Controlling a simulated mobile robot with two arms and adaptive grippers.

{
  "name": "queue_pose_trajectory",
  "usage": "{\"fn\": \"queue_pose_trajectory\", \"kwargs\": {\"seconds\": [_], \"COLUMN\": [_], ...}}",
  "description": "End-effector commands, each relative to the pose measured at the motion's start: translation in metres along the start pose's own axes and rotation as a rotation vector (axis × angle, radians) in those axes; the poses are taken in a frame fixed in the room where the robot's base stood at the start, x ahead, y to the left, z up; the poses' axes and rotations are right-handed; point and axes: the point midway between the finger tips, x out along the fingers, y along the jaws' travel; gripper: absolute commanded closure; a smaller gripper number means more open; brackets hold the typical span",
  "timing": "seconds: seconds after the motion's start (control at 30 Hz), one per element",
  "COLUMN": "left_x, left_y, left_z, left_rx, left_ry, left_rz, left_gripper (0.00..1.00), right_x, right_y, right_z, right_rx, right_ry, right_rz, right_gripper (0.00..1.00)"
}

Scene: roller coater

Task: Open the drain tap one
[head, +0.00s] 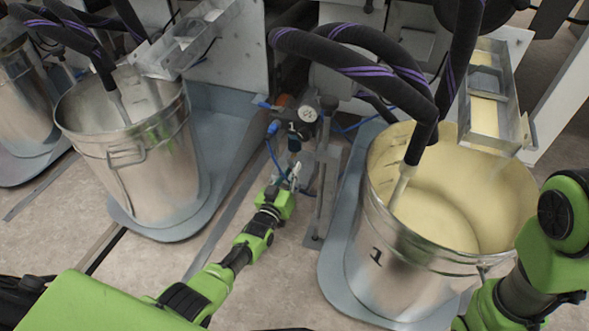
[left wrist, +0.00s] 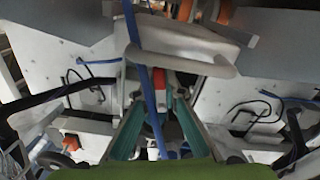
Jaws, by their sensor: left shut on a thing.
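My left gripper (head: 292,176) reaches to the small stand between the two metal buckets, low beside its pipework. In the left wrist view, its teal fingers (left wrist: 158,98) converge around a small red part with metal by it, which looks like the handle of drain tap one (left wrist: 158,80). The gripper is shut on it. A blue hose (left wrist: 146,60) runs across the view in front of the fingers. The fingertips hide much of the tap, and its turn angle cannot be told. My right gripper is out of view; only part of my right arm shows at lower right.
A stand with a pressure gauge (head: 308,114) and blue hoses rises behind the gripper. An empty-looking bucket (head: 150,165) stands left and a bucket with cream liquid (head: 400,262) stands right, both on grey-blue bases. Thick black hoses (head: 350,62) hang into the buckets.

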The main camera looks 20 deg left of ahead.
Motion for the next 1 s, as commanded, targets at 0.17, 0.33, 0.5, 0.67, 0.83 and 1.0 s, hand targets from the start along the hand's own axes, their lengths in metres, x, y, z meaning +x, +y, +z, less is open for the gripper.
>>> {"fn": "queue_pose_trajectory", "kwargs": {"seconds": [0.17,0.33,0.5,0.67,0.83,1.0], "left_x": [-0.0005,-0.0004,-0.0004,-0.0004,-0.0004,-0.0003], "left_y": [-0.0040,-0.0066,-0.0081,-0.0087,-0.0090,-0.0092], "left_z": [0.0012,0.0006,0.0001,0.0000,-0.0001,-0.0002], "left_rx": [0.122,0.207,0.257,0.277,0.283,0.282], "left_ry": [-0.003,-0.002,-0.002,-0.002,-0.002,-0.002], "left_rz": [-0.001,0.000,0.000,0.000,0.000,0.000], "left_gripper": [1.00,1.00,1.00,1.00,1.00,1.00], "right_x": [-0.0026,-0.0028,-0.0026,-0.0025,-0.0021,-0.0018], "right_y": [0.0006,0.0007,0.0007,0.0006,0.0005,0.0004], "right_z": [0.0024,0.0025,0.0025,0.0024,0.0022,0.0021], "right_rx": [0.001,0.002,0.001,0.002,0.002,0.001], "right_ry": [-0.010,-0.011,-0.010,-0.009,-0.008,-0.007], "right_rz": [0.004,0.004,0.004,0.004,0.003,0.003], "right_gripper": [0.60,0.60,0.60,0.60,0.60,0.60]}}
